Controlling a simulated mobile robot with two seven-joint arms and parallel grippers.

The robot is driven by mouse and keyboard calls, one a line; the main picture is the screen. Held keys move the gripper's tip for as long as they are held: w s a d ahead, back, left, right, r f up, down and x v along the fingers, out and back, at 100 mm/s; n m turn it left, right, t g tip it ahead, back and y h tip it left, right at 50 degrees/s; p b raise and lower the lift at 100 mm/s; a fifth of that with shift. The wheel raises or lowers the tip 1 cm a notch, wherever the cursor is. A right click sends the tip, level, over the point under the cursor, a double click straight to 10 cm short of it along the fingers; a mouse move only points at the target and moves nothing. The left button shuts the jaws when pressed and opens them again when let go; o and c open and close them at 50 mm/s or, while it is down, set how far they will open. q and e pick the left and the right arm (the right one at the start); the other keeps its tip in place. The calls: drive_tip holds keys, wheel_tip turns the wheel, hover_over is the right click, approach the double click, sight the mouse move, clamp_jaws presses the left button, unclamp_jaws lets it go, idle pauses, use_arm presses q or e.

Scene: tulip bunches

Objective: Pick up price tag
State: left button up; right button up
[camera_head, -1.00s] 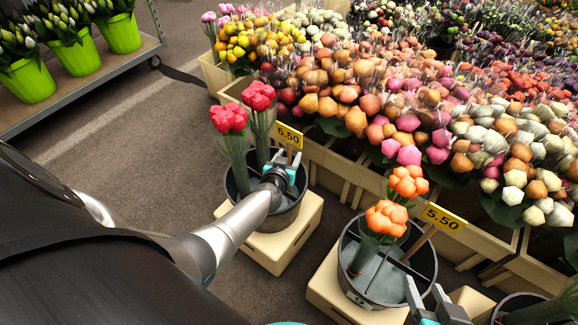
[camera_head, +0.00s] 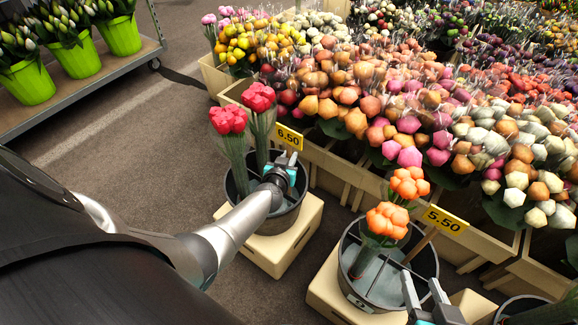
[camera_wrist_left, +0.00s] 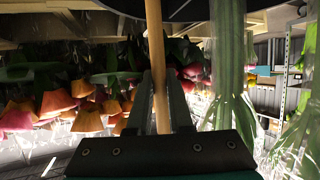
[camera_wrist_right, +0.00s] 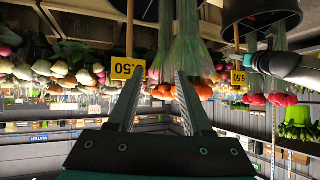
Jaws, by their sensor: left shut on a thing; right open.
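The yellow 6.50 price tag (camera_head: 289,138) stands on a wooden stick in the dark bucket with red tulips (camera_head: 229,120). My left gripper (camera_head: 288,159) is just below this tag. In the left wrist view the wooden stick (camera_wrist_left: 155,40) runs between the jaws of my left gripper (camera_wrist_left: 160,85), which is shut on it. A second yellow tag, 5.50 (camera_head: 446,220), stands in the bucket with orange tulips (camera_head: 387,220). My right gripper (camera_head: 424,288) is open and empty in front of that bucket; the 5.50 tag also shows in the right wrist view (camera_wrist_right: 127,69).
The red-tulip bucket (camera_head: 285,222) and the orange-tulip bucket (camera_head: 350,245) stand on pale crates (camera_head: 281,253). Crowded flower crates fill the back and right. A cart with green pots (camera_head: 122,35) is at the far left. Bare floor (camera_head: 140,125) lies between cart and buckets.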

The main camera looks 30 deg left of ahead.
sight(289, 134)
use_arm(q)
drive_tip(key=shift+r, duration=0.1)
clamp_jaws()
use_arm(e)
drive_tip(key=shift+d, duration=0.15)
